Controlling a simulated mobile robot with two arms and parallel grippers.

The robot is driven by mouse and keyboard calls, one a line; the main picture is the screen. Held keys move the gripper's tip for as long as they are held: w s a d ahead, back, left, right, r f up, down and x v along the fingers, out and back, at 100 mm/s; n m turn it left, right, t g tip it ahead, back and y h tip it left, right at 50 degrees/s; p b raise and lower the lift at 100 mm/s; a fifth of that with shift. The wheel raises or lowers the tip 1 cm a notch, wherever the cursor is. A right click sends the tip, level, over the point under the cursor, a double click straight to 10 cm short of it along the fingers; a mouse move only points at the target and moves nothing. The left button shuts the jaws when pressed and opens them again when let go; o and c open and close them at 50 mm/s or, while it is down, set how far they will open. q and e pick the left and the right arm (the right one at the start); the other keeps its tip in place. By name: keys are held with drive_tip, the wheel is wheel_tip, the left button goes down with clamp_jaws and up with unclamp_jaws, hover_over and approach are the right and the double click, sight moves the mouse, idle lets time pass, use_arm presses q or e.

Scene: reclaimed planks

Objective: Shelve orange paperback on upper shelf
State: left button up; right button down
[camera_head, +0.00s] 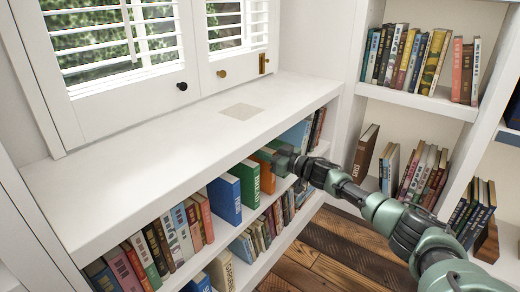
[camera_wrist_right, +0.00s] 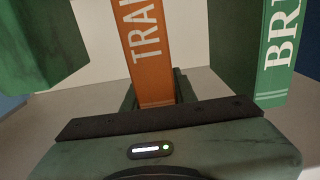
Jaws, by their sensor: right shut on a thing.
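The orange paperback (camera_head: 264,168) stands in the upper row of the low white bookcase, just right of a green book (camera_head: 246,183). Its orange spine with white lettering also shows upright in the right wrist view (camera_wrist_right: 146,55). My right gripper (camera_head: 284,162) reaches in from the right and is shut on the orange paperback, its fingers on either side of the lower spine. A green book with white letters (camera_wrist_right: 284,50) stands to the right in the wrist view, apart from the orange one. Whether the paperback's base rests on the upper shelf cannot be told. My left gripper is not in view.
A blue book (camera_head: 225,199) and several others stand left along the upper shelf. More books (camera_head: 297,134) stand beyond my gripper. The white countertop (camera_head: 150,150) lies above. A tall bookcase (camera_head: 415,99) with books is at right. Wooden floor (camera_head: 335,250) lies below.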

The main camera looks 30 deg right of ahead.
drive_tip(key=c, duration=1)
unclamp_jaws()
drive_tip(key=shift+c, duration=0.2)
drive_tip(key=shift+f, duration=0.1)
drive_tip(key=p+v, duration=0.3)
drive_tip(key=v, duration=0.5)
